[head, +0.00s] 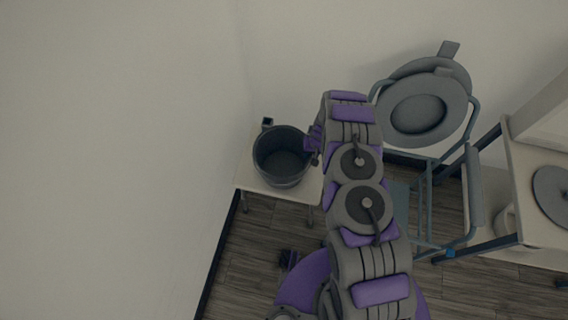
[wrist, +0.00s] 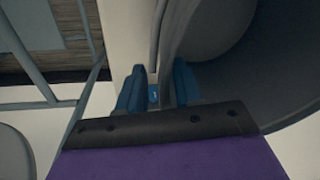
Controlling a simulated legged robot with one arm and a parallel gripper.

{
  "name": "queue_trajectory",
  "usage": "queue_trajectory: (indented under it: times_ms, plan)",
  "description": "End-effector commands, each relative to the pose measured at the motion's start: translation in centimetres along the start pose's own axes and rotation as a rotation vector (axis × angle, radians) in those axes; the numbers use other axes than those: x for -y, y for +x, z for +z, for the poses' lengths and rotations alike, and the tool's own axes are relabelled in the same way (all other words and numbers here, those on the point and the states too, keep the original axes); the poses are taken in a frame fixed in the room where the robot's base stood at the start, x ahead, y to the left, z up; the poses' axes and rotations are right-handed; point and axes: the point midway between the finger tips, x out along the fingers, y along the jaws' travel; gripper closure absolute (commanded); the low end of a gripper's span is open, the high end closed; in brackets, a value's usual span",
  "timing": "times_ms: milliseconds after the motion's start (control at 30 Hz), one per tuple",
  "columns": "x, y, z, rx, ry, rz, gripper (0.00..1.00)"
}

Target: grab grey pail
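The grey pail (head: 283,157) stands upright on a small pale table in the head view, its mouth facing up and looking empty. My gripper (head: 315,145) is at the right side of its rim, partly hidden by my arm. In the wrist view, the pail (wrist: 285,70) fills the upper right. My gripper's two blue fingers (wrist: 158,90) stand apart, with the pail's rim and wall between them. The right finger is on the inside of the pail and the left one outside. A gap shows between the left finger and the wall.
The small table (head: 262,184) stands against the wall at the corner. A grey commode chair (head: 430,165) is close on the right of my arm. A shelf or bench (head: 530,190) is farther right. Wooden floor (head: 250,240) is free at the front left.

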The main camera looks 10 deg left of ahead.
Motion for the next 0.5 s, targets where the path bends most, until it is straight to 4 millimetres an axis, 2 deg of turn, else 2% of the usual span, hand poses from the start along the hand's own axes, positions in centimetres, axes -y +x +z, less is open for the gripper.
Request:
queue_trajectory:
  times_ms: [67, 367, 500]
  plan:
    - [0.11, 0.04, 0.02, 0.001, -0.002, 0.001, 0.7]
    - [0.06, 0.03, 0.05, 0.001, -0.001, 0.0, 0.99]
    - [-0.09, -0.04, 0.08, 0.001, -0.001, -0.003, 1.0]
